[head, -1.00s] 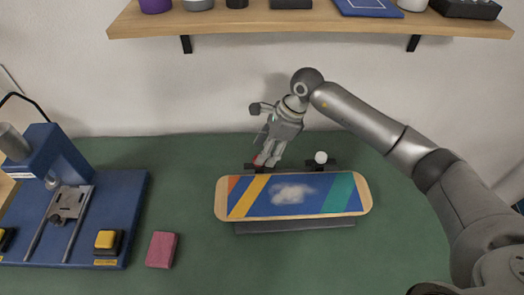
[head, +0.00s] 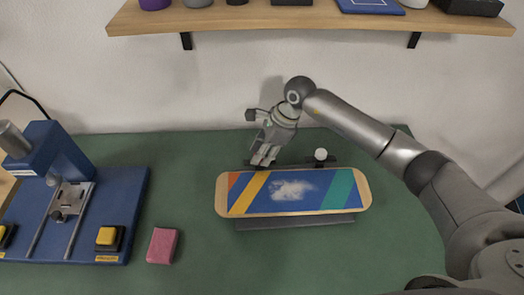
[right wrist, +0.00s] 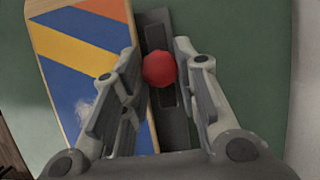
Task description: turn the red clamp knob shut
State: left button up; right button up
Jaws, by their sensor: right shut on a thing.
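The red clamp knob (right wrist: 159,69) is a small round ball between my right gripper's fingers in the right wrist view. In the head view it is hidden behind the fingers. My right gripper (head: 263,160) points down at the back edge of the skateboard deck (head: 265,208), left of its middle. The gripper is shut on the knob; it also fills the right wrist view (right wrist: 157,60). The deck has orange, yellow, blue and green stripes and a whitish patch, and lies on a dark stand (head: 295,223). My left gripper is not in view.
A white ball (head: 320,154) sits on a dark clamp behind the deck, right of my gripper. A blue press (head: 125,215) with a yellow button (head: 107,237) stands at left. A pink block (head: 162,246) lies near it. A wooden shelf (head: 300,22) runs above.

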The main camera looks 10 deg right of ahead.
jog(key=shift+m, duration=0.3)
jog(key=m+t, duration=0.1)
jog(key=m, duration=0.1)
jog(key=m+t+b, duration=0.1)
jog(key=m, duration=0.1)
jog(key=shift+s+m+h, duration=0.15)
jog(key=shift+m+h, duration=0.15)
jog(key=shift+h, duration=0.1)
jog(key=m+b, duration=0.1)
jog(key=m+t+h+b, duration=0.1)
jog(key=m, duration=0.1)
jog(key=shift+a+m, duration=0.2)
jog(key=shift+m, duration=0.1)
jog(key=m+h+b, duration=0.1)
jog(key=m, duration=0.1)
jog(key=m+h+b, duration=0.1)
jog(key=m+b, duration=0.1)
jog(key=m, duration=0.1)
jog(key=shift+s+a+t, duration=0.1)
jog(key=shift+a+t, duration=0.1)
jog(key=shift+t, duration=0.2)
jog(key=shift+a+r+m+h+b, duration=0.1)
jog(key=shift+m+h+b, duration=0.8)
jog(key=shift+m, duration=1.1)
jog(key=o, duration=1)
